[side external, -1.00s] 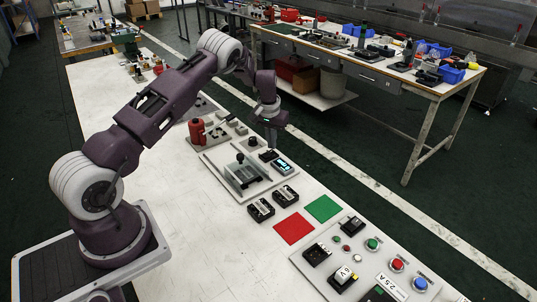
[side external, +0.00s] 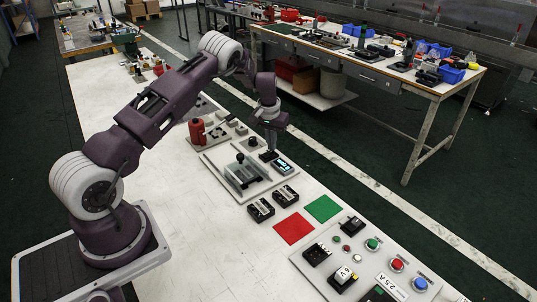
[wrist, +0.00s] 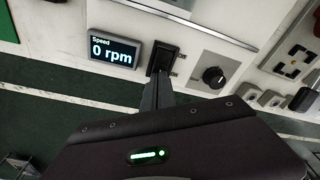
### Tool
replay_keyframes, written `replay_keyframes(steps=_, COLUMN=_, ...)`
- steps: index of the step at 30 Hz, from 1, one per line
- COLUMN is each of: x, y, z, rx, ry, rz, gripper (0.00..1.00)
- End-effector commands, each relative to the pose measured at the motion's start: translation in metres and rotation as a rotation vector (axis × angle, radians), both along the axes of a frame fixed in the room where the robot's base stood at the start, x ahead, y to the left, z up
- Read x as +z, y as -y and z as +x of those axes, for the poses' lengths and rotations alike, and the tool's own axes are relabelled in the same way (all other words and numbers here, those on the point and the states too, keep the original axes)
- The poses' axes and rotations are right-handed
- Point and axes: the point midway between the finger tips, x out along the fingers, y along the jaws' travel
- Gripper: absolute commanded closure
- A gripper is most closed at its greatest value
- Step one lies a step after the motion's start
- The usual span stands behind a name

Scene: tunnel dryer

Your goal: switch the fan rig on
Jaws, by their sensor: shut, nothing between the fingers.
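The fan rig is a pale panel (side external: 214,162) on the bench, with a clear-topped tunnel (side external: 243,176) on it. Its display (side external: 283,166) reads "Speed 0 rpm" in the wrist view (wrist: 114,50). A black rocker switch (wrist: 164,56) sits between the display and a round black knob (wrist: 214,77). My gripper (side external: 271,149) is shut and empty, pointing down over the switch. In the wrist view my fingertips (wrist: 161,76) overlap the switch's near end. I cannot tell whether they touch it.
A red cylinder (side external: 197,131) on another panel stands behind the rig. Two black boxes (side external: 261,210), a red mat (side external: 294,228) and a green mat (side external: 323,208) lie in front. A button panel (side external: 352,258) is at lower right. The left bench top is clear.

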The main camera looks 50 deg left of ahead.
Motion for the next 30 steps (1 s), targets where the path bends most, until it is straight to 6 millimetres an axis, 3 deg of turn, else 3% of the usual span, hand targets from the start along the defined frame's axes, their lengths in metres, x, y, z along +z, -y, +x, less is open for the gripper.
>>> replay_keyframes(steps=25, x=-0.013, y=0.0, z=0.0, rx=0.0, ry=-0.002, rz=-0.001, gripper=1.0)
replay_keyframes(steps=30, x=-0.003, y=0.0, z=0.001, rx=0.001, ry=0.002, rz=0.0, gripper=1.0)
